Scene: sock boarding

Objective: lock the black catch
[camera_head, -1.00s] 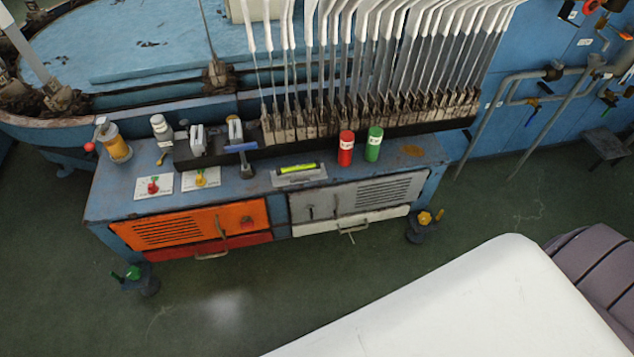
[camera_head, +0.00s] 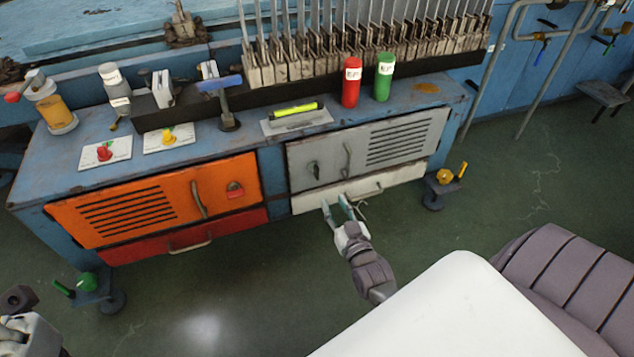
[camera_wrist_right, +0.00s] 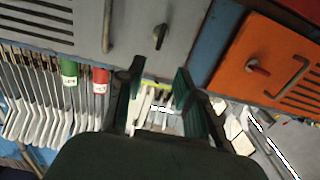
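The black catch (camera_head: 313,170) is a small dark turn handle on the left part of the grey door (camera_head: 410,140). It looks roughly upright. In the right wrist view the black catch (camera_wrist_right: 159,36) shows above the gap between my fingers. My right gripper (camera_head: 337,205) is in front of the white drawer, below the catch and apart from it. Its two fingers are spread with nothing between them, also in the right wrist view (camera_wrist_right: 158,75). Part of my left arm (camera_head: 25,325) shows at the lower left; its fingers cannot be made out.
A grey bar handle (camera_head: 347,160) stands just right of the catch. The orange door (camera_head: 150,200) at left has a red catch (camera_head: 235,190). The white drawer (camera_head: 370,190) lies below the grey door. Red (camera_head: 351,82) and green (camera_head: 384,77) cylinders stand on top.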

